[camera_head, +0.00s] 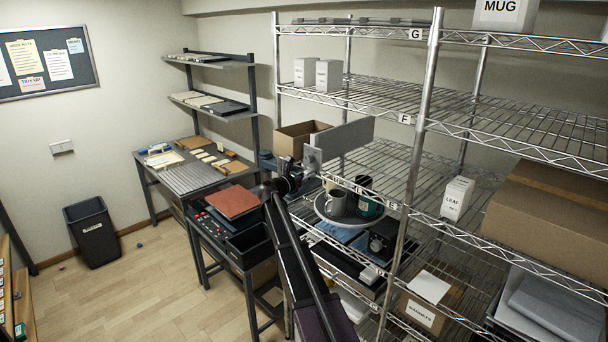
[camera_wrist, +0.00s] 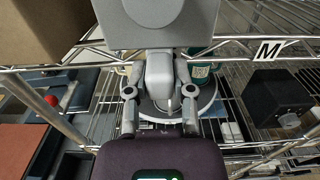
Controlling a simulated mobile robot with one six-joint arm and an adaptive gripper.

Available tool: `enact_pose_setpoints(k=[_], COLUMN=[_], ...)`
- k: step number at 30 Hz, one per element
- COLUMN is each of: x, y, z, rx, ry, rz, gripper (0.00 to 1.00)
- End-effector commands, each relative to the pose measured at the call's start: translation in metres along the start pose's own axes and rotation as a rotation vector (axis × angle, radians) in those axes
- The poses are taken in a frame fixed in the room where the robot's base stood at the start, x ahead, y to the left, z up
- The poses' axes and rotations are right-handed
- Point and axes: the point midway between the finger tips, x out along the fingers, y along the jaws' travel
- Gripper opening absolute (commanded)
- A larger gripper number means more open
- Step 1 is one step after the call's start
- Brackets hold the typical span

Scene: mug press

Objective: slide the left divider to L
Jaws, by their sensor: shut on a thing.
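The grey divider (camera_head: 346,138) stands upright at the front edge of the middle shelf. Its pale front face and handle (camera_wrist: 159,76) fill the top centre of the wrist view. My gripper (camera_head: 308,172) is at the divider's front; in the wrist view my gripper (camera_wrist: 159,98) has a finger on each side of the handle, shut on it. A shelf label "M" (camera_wrist: 268,50) shows to the right in the wrist view. I cannot make out an L label, and the small labels near the divider in the head view are hard to read.
A metal post (camera_head: 413,140) rises to the right. A LEAF box (camera_head: 457,198) stands beyond it.

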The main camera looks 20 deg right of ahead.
Motion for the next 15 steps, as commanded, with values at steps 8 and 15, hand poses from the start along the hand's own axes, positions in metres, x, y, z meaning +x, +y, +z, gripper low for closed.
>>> enact_pose_setpoints(k=[8,15], x=[-0.003,-0.003], y=[-0.075,-0.140], z=[0.000,0.000], rx=[0.000,0.000], ry=[0.000,0.001], rz=[-0.005,-0.006], gripper=[0.00,0.00])
